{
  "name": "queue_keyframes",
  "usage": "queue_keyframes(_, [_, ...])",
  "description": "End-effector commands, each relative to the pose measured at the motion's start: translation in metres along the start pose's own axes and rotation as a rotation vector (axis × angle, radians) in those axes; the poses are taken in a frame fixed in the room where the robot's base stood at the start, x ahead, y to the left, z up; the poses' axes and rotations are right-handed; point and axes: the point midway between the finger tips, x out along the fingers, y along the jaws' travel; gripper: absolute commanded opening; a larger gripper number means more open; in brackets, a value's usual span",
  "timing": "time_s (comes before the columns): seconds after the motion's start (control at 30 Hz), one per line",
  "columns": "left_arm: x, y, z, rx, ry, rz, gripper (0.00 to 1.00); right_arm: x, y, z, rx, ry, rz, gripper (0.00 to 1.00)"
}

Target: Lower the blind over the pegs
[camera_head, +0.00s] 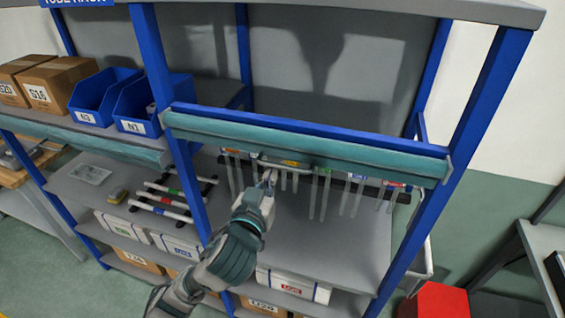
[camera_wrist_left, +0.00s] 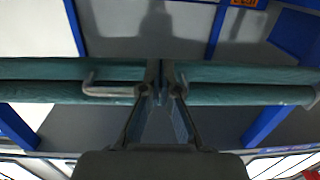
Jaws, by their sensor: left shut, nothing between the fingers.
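The blind (camera_head: 330,153) is a teal roll across the top of the right bay of the blue rack, rolled up. A thin grey pull handle (camera_head: 300,165) shows at its lower edge. The blind (camera_wrist_left: 240,95) and the handle (camera_wrist_left: 104,92) also show in the left wrist view. Below the blind, several pale tubes (camera_head: 313,197) hang in a row from a dark rail with coloured labels; any pegs are hard to make out. My left gripper (camera_head: 269,177) is shut and empty just below the blind, near the handle's left end. In the wrist view its fingers (camera_wrist_left: 167,75) overlap the blind, beside the handle. My right gripper is out of view.
Blue uprights (camera_head: 178,150) flank the bay. The shelf (camera_head: 330,250) below the tubes is mostly bare. A red box (camera_head: 435,302) is at lower right.

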Motion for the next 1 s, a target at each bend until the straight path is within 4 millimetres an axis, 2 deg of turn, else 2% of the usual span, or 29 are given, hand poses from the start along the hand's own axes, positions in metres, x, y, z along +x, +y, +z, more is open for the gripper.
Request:
queue_keyframes(0.03, [-0.028,0.01,-0.028,0.011,0.065,0.018,0.0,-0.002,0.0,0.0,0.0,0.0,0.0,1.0])
queue_keyframes(0.1, [-0.059,0.019,-0.049,0.017,0.123,0.034,0.0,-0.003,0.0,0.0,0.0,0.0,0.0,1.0])
queue_keyframes(0.2, [-0.085,0.025,-0.062,0.022,0.169,0.047,0.0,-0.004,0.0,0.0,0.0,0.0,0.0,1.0])
queue_keyframes(0.27, [-0.09,0.026,-0.065,0.021,0.179,0.049,0.0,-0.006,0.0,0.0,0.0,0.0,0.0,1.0])
queue_keyframes(0.37, [-0.084,0.027,-0.069,0.022,0.18,0.048,0.0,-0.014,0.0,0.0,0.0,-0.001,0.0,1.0])
queue_keyframes(0.47, [-0.069,0.027,-0.073,0.022,0.176,0.047,0.0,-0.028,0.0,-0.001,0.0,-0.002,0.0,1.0])
queue_keyframes(0.83, [0.007,0.031,-0.086,0.023,0.18,0.047,0.0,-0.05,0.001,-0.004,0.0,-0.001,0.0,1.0])
queue_keyframes(1.0, [0.002,0.03,-0.058,0.024,0.18,0.049,0.0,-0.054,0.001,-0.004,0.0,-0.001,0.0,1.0])
